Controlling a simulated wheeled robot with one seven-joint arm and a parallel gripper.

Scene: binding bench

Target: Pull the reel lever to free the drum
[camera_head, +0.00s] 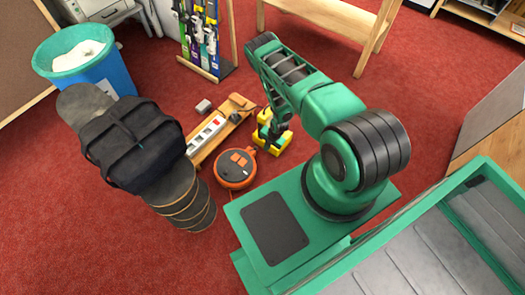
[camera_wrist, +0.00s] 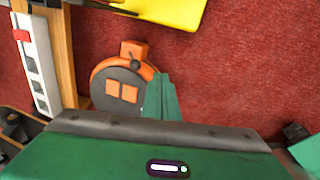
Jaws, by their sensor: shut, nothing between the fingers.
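The orange reel (camera_head: 236,167) lies on the red carpet beside a wooden board, its dark drum face carrying orange patches. It also shows in the wrist view (camera_wrist: 117,98), left of the middle. A small dark knob (camera_wrist: 135,66), which may be the lever, stands near its orange upper edge. My gripper (camera_head: 270,137) is low over the floor to the right of the reel, by a yellow object. In the wrist view its green fingers (camera_wrist: 161,82) are shut and empty, overlapping the reel's right edge in the picture. Whether they touch the reel I cannot tell.
The yellow object (camera_head: 287,143) stands right of the reel. A white power strip (camera_head: 206,134) lies on the wooden board (camera_head: 199,157) to the left. A black bag (camera_head: 131,143) rests on a skateboard-like stack further left. Bare carpet (camera_wrist: 232,70) lies right of the reel.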

